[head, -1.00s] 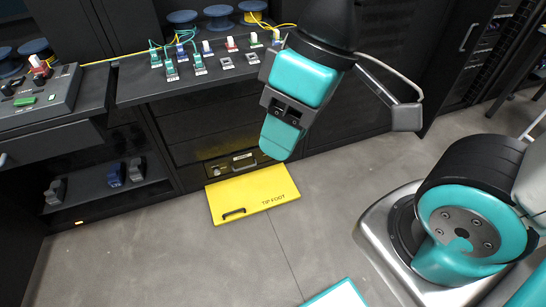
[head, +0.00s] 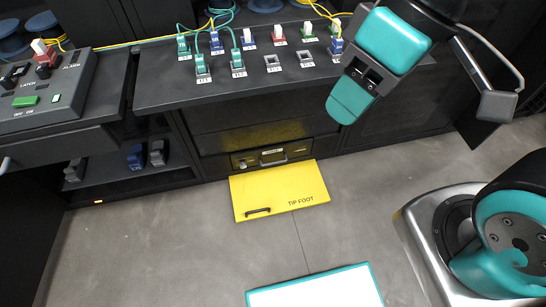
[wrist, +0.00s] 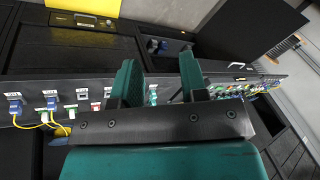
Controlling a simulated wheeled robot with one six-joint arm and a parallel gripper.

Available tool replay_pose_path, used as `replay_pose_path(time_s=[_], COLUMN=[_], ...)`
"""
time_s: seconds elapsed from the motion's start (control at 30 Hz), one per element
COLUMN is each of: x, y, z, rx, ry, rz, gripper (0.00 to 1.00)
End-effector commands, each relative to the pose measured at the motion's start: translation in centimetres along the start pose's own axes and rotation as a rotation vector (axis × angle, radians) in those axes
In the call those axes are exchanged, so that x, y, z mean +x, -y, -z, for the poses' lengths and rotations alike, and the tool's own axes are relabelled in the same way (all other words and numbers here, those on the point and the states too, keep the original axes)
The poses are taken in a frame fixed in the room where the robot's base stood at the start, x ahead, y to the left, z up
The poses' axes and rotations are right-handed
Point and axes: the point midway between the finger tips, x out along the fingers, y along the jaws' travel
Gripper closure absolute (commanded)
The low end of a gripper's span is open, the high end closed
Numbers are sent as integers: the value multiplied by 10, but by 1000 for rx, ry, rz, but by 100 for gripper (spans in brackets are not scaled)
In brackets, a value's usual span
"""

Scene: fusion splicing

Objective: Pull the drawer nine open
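Under the bench is a stack of dark drawer fronts (head: 225,146). The lowest has a handle, a small pale label and a round lock (head: 272,156); its label is too small to read, so I cannot tell which front is drawer nine. All the fronts look shut. My gripper (head: 352,98) hangs in front of the bench, right of and above the labelled front, apart from it. In the wrist view its two teal fingers (wrist: 161,80) stand apart with nothing held between them.
A yellow panel (head: 280,190) marked TIP FOOT, with a black handle, lies low in front of the drawers. The bench top (head: 165,97) carries several connectors and cables. A control box (head: 60,90) is at left. A teal-edged white board (head: 320,290) is at the front. Grey floor between is clear.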

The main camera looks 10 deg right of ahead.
Motion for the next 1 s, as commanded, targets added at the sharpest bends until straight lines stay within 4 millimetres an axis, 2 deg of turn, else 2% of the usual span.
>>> replay_pose_path(time_s=[0.17,0.27,0.4,1.0], x=[59,105,165,409], y=[-31,-55,-96,-266], z=[4,1,-8,-57], rx=[38,81,157,428], ry=[-6,-17,-36,-98], rz=[-21,-45,-88,-283], gripper=[60,60,60,60])
